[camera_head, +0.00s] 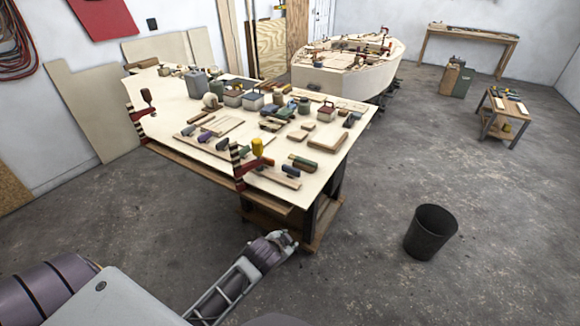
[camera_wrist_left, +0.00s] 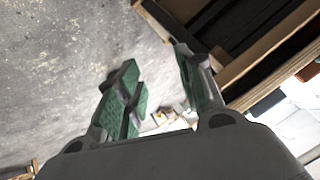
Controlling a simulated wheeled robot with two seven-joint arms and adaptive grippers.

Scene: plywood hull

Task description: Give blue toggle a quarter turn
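I cannot single out the blue toggle for certain. A small blue piece (camera_head: 290,170) lies on a wooden strip near the bench's front right corner. Another bluish piece (camera_head: 222,143) is in a row with a purple one (camera_head: 205,136) farther left. My left gripper (camera_wrist_left: 157,60) shows in the left wrist view with its green-padded fingers apart and nothing between them. In the head view my left arm reaches in from the lower left, its end (camera_head: 285,241) low in front of the bench and apart from the pieces. My right gripper is not in view.
The plywood bench top (camera_head: 160,95) is crowded with blocks, tins and tools. A black bin (camera_head: 431,232) stands on the open floor at right. A boat hull (camera_head: 335,83) is behind.

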